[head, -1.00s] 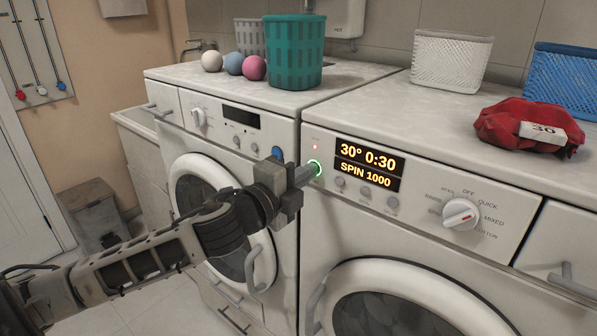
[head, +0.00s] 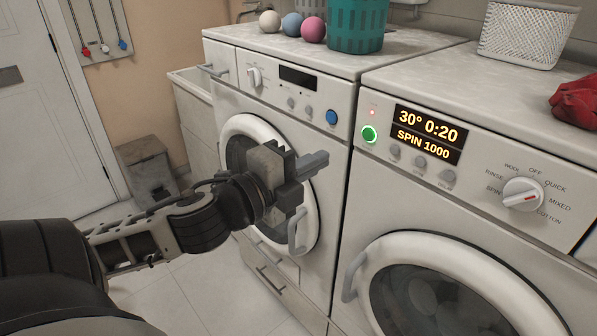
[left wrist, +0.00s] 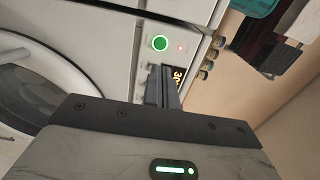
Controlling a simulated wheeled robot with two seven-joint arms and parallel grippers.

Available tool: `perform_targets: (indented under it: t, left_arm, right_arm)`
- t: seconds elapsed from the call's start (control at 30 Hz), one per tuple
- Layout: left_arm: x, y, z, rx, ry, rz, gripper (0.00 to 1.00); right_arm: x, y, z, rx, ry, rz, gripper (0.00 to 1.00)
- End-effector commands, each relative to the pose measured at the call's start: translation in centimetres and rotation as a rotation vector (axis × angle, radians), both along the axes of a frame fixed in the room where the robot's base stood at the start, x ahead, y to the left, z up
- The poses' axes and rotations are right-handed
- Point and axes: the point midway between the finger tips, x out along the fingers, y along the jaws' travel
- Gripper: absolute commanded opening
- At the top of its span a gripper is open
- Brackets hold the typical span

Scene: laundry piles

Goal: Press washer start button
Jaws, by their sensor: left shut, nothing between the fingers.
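The washer (head: 440,195) on the right has a lit display (head: 428,133) reading "30° 0:20" and "SPIN 1000". Its start button (head: 370,133) is round and glows green at the left of the panel, below a small red light. The button also shows in the left wrist view (left wrist: 160,43). My left gripper (head: 318,163) is shut and empty. It is in front of the left machine, lower and left of the glowing button, apart from it. In the left wrist view its shut fingers (left wrist: 162,86) point toward the panel. My right gripper is not in view.
The left machine (head: 300,110) has a dark display, a blue button and a protruding round door. A teal basket (head: 357,25) and several balls stand on top. A white basket (head: 527,32) and red cloth (head: 577,100) are on the washer. Free floor (head: 200,290) lies below.

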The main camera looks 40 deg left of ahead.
Motion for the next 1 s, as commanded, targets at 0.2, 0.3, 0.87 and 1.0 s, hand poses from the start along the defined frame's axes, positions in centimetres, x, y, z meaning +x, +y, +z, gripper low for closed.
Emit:
perform_targets:
  t: [0.2,0.3,0.87,1.0]
  left_arm:
    - [-2.1,0.3,0.4,-0.005,0.003,0.003,0.00]
    - [-2.6,0.4,0.2,-0.002,0.002,0.002,0.00]
    - [-2.8,0.4,0.0,0.001,0.001,0.000,0.00]
    - [-2.8,0.4,0.0,0.001,0.001,0.000,0.00]
  right_arm:
    - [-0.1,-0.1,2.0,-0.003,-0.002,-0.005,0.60]
    - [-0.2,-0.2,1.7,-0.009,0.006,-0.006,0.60]
    - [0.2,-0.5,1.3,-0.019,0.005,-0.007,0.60]
    - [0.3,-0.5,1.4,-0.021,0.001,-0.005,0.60]
